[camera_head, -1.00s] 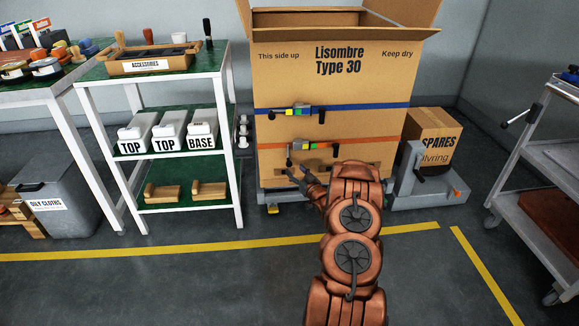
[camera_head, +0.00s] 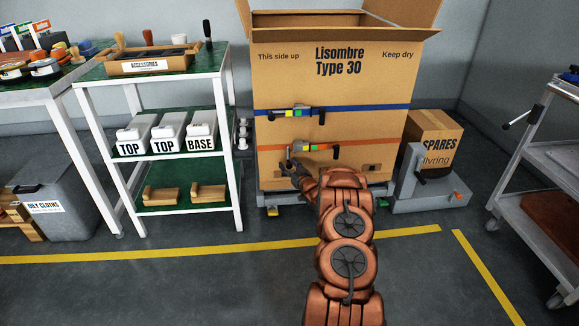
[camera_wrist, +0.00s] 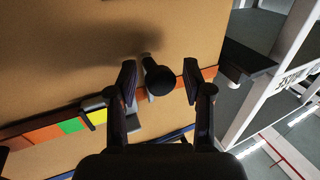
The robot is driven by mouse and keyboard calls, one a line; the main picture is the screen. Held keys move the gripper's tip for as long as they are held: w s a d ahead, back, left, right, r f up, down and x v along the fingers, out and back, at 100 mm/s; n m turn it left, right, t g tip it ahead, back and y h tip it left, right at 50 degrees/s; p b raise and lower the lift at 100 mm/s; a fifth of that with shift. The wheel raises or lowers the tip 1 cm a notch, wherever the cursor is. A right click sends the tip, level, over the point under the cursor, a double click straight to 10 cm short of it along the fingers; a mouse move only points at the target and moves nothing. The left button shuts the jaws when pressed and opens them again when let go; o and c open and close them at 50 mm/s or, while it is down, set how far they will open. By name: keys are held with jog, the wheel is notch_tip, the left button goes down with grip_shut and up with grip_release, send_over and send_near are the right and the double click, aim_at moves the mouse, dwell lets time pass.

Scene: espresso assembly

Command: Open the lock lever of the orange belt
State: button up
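The orange belt (camera_head: 370,147) runs across the front of the big cardboard box. Its buckle (camera_head: 304,147) has a grey end and yellow, green and orange patches, which also show in the wrist view (camera_wrist: 72,125). The lock lever (camera_head: 288,155) is at the buckle's left end. In the wrist view its dark round knob (camera_wrist: 158,79) faces the camera between my fingers. My gripper (camera_head: 290,170) is just below the buckle's left end. In the wrist view my gripper (camera_wrist: 158,82) is open, one finger on each side of the knob, with visible gaps.
A blue belt (camera_head: 370,107) with its own buckle (camera_head: 296,112) crosses the box above the orange one. A white-framed shelf (camera_head: 235,150) stands close on the left. A grey wheeled unit (camera_head: 430,190) and the SPARES box (camera_head: 434,140) are on the right. The floor in front is clear.

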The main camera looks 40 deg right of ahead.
grip_shut()
